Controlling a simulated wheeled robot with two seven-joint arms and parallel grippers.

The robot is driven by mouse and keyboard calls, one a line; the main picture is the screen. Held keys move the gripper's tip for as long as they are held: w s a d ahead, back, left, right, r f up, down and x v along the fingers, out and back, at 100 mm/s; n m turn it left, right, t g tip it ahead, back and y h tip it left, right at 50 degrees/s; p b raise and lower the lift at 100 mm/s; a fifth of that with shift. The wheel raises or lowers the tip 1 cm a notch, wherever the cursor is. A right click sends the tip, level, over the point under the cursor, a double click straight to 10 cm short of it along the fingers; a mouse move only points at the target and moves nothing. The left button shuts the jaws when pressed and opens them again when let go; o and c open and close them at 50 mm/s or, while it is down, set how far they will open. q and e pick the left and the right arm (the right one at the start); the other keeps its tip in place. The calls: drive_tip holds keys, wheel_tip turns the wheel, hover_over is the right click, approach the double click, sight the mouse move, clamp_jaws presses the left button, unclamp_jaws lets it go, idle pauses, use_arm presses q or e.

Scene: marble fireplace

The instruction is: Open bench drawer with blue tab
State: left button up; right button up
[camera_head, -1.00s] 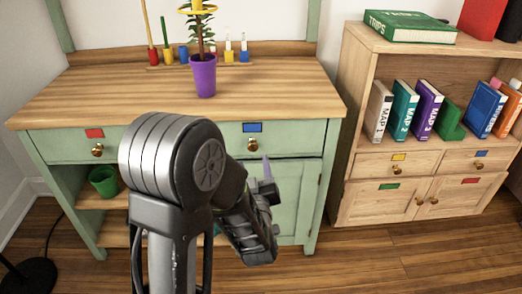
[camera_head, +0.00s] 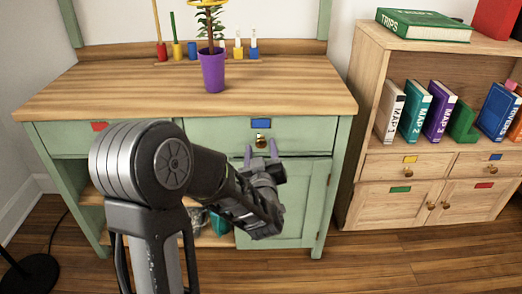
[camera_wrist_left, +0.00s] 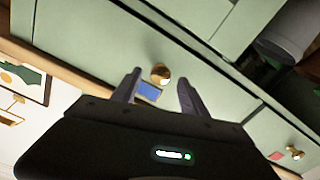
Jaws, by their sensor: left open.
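The green bench's drawer with the blue tab (camera_head: 261,124) is shut. Its round brass knob (camera_head: 261,140) sits below the tab. My left gripper (camera_head: 261,150) is in front of this drawer, its two fingers apart and pointing at the knob, with nothing held. In the left wrist view the knob (camera_wrist_left: 160,73) and blue tab (camera_wrist_left: 149,91) show between the open fingers (camera_wrist_left: 158,88). I cannot tell whether the fingertips reach around the knob. My right gripper is not in view.
The bench's other drawer has a red tab (camera_head: 99,126), partly behind my arm. A purple plant pot (camera_head: 212,70) stands on the wooden top (camera_head: 120,88). A bookcase (camera_head: 360,110) with books stands at the right and has its own blue-tabbed drawer (camera_head: 495,156).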

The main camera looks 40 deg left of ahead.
use_arm(q)
drive_tip(key=shift+x, duration=0.95)
clamp_jaws()
idle(0.8)
